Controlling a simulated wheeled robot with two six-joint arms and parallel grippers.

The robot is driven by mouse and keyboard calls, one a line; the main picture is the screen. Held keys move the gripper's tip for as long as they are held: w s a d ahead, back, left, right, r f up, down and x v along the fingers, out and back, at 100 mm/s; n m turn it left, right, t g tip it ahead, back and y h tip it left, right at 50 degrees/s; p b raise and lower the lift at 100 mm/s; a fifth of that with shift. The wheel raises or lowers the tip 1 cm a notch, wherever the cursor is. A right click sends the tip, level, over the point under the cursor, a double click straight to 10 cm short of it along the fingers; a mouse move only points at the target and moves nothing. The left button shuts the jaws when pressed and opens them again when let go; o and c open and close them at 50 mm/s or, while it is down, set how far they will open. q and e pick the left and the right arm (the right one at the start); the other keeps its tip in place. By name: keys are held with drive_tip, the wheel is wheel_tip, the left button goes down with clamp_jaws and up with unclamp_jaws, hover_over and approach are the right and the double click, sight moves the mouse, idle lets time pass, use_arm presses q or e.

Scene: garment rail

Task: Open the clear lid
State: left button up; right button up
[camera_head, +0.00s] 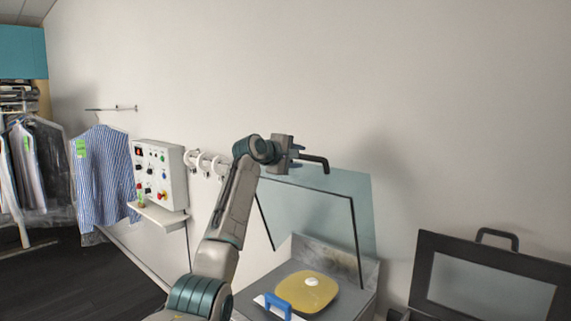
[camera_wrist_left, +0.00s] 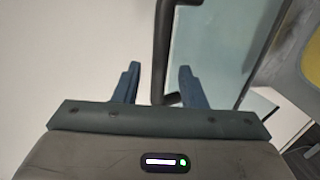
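The clear lid (camera_head: 312,215), a pale see-through panel with dark edges, stands raised and tilted above a grey open box (camera_head: 365,285). It also shows in the left wrist view (camera_wrist_left: 215,45). A black bar handle (camera_head: 316,160) is at its upper edge. My left gripper (camera_head: 297,151) is at this handle. My right gripper is not in view.
A yellow pad (camera_head: 300,292) with a white piece and a blue handle (camera_head: 277,305) lie at the grey box. A dark-framed panel (camera_head: 490,265) stands at right. A control box (camera_head: 160,175) and striped shirt (camera_head: 102,180) are at left. The wall above is bare.

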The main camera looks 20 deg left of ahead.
use_arm(q)
drive_tip(key=b+v, duration=0.2)
drive_tip(key=v, duration=0.4)
drive_tip(key=shift+s+b, duration=0.2)
drive_tip(key=shift+b, duration=0.15)
